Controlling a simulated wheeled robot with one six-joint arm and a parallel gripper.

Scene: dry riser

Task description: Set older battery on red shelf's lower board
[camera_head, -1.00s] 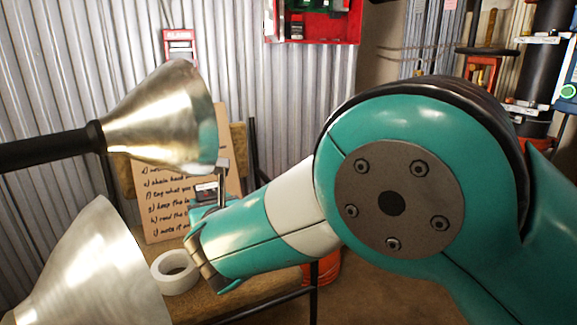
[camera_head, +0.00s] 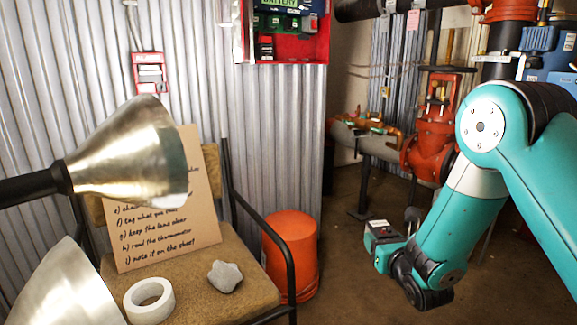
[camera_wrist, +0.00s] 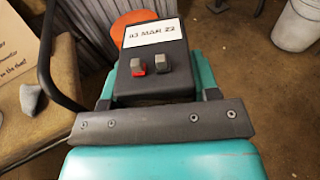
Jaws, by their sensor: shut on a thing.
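My gripper (camera_head: 386,252) is shut on a dark battery (camera_head: 381,232) and holds it in the air to the right of the orange bucket. In the wrist view the battery (camera_wrist: 155,80) sits between the fingers (camera_wrist: 158,100), its white label reading what looks like "03 MAR 22", with one red and one grey terminal below it. The red shelf (camera_head: 284,62) hangs on the corrugated wall at the top, cut off by the picture edge. On its lower board stand a dark red-and-black battery (camera_head: 266,47) at the left and several green-topped items (camera_head: 290,24) behind.
A chair (camera_head: 245,265) holds a handwritten board (camera_head: 165,215), a white tape roll (camera_head: 149,300) and a grey stone (camera_head: 225,276). An orange bucket (camera_head: 290,250) stands beside it. Metal lamp shades (camera_head: 130,150) are close at left. Red valve pipework (camera_head: 430,150) stands behind my arm.

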